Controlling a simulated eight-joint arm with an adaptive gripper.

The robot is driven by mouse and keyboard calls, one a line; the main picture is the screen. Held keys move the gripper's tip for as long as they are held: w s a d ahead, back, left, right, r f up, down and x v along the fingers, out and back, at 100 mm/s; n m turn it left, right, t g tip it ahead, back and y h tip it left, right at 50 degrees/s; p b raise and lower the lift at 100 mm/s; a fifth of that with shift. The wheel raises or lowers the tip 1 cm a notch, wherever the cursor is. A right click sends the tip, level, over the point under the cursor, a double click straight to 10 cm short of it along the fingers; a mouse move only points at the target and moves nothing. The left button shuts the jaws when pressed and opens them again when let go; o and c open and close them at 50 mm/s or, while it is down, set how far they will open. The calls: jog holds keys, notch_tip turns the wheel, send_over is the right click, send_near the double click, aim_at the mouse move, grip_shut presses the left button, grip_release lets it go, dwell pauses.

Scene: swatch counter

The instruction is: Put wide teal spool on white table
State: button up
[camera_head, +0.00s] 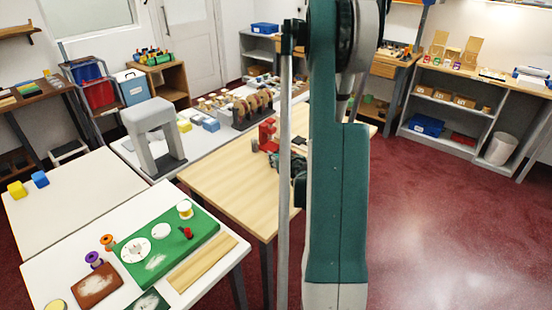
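I cannot make out a wide teal spool for certain. A white table (215,277) at the front left bears a green mat and small items. My teal and white arm fills the centre of the view. I cannot make out my gripper's fingers.
A wooden table (220,185) stands left of my arm with a red object (267,132) on it. A grey stand (150,125) and a rack of spools (250,105) are farther back. Shelves (450,110) line the right wall. The red floor at right is clear.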

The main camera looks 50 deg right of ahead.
jog(key=shift+f, duration=0.15)
jog(key=o, duration=0.5)
jog(key=shift+o, duration=0.2)
jog(key=shift+s+r, duration=0.1)
jog(key=shift+r, duration=0.2)
jog(key=p+v, duration=0.2)
jog(key=v, duration=0.9)
jog(key=shift+s+a, duration=0.25)
jog(key=shift+s, duration=0.05)
